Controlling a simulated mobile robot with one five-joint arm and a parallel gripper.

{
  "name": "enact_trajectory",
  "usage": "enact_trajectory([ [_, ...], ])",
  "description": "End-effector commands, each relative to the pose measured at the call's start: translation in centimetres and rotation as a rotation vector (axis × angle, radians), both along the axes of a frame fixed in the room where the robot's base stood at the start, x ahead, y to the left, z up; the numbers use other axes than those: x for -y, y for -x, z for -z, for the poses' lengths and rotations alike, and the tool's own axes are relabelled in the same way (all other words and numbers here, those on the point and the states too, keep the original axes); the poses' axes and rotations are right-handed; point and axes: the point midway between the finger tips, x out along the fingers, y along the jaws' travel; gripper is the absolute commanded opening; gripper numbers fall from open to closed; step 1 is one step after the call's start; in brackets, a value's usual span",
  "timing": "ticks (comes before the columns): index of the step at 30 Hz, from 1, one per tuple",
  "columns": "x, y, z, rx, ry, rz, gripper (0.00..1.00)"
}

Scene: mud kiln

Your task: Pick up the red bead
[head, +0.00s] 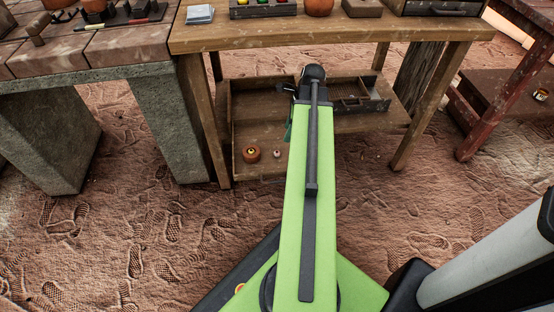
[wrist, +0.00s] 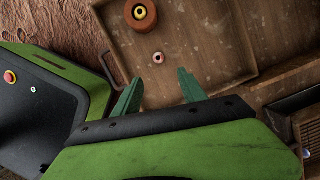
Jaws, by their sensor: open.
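A small reddish bead with a pale ring and dark centre (wrist: 158,57) lies on the floor of a shallow wooden tray (wrist: 225,60). In the head view the bead (head: 277,154) sits near the tray's front, left of my arm. My gripper (wrist: 158,88) is open and empty, its two green fingers pointing toward the bead. In the wrist view the bead is just beyond the fingertips, roughly centred between them. I cannot tell the height gap. In the head view my arm mostly hides the gripper.
A larger orange-brown round piece with a yellow ring (head: 251,155) sits left of the bead. The tray is on the low shelf of a wooden table (head: 340,36), with its top and legs around my arm. A compartmented box (head: 358,95) stands at the right.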

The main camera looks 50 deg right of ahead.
Motion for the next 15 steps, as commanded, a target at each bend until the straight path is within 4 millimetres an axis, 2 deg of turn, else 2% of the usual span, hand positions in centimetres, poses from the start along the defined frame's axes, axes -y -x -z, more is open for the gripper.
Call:
enact_trajectory([
  [1, -0.3, -0.3, 2.3, 0.000, 0.000, -0.003, 0.49],
  [7, -1.2, -1.3, 6.3, 0.000, 0.001, -0.006, 0.49],
  [10, -1.4, -1.6, 7.0, 0.000, 0.001, -0.006, 0.49],
  [15, -1.5, -1.7, 6.9, 0.000, 0.001, -0.006, 0.49],
])
